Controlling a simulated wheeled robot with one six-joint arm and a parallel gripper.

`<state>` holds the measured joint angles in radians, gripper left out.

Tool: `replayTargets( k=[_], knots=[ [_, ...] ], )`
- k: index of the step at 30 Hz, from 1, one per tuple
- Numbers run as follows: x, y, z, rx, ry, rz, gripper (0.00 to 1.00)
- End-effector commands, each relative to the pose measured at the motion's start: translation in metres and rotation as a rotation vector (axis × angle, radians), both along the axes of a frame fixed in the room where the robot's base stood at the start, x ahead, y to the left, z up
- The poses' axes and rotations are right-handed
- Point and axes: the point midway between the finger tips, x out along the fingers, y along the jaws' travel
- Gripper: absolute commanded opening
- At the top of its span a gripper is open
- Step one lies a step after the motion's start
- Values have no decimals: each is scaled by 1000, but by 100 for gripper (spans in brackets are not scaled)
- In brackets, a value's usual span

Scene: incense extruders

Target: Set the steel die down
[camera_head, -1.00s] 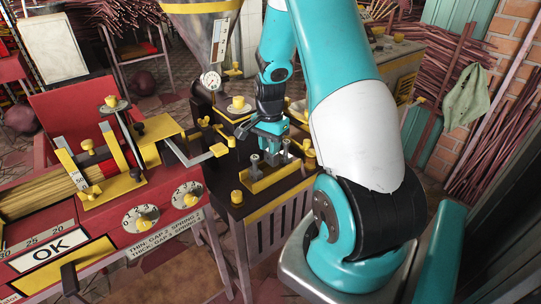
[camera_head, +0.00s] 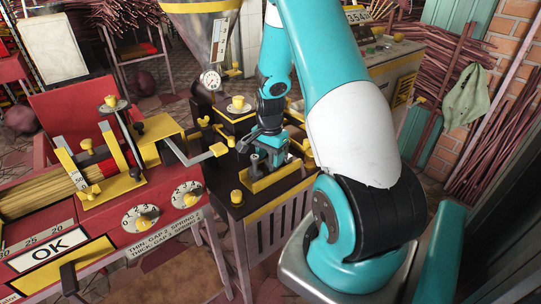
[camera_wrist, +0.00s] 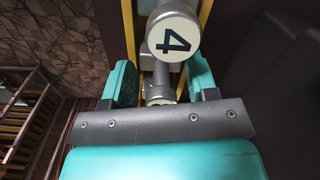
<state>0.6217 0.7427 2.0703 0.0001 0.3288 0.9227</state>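A steel die marked "4" (camera_wrist: 172,36) shows in the wrist view, its white round face towards the camera. Grey metal continues below it, between the two teal fingers of my gripper (camera_wrist: 160,78). Whether the fingers press on this metal or stand just apart from it is unclear, and the dark palm bar hides the near part. In the head view my gripper (camera_head: 276,148) is low at a yellow-edged tray (camera_head: 279,178) on the dark stand. A grey upright die (camera_head: 255,160) stands in the tray, left of my gripper. My gripper partly hides the tray's contents.
A red machine (camera_head: 112,230) with yellow levers and dials stands at the left, close to the stand. A yellow knob (camera_head: 236,197) sits at the stand's front left corner. A steel hopper (camera_head: 205,30) with a gauge is behind. Incense bundles lean at the right wall.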

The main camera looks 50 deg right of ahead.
Motion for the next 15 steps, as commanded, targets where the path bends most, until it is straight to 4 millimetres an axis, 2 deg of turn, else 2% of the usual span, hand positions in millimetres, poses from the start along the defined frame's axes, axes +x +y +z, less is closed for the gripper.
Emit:
replayTargets(
  k=[7, 15],
  knots=[
    [1, -1, 12, -2, -3, 0, 53],
    [1, -1, 69, -4, -6, 0, 53]
  ],
)
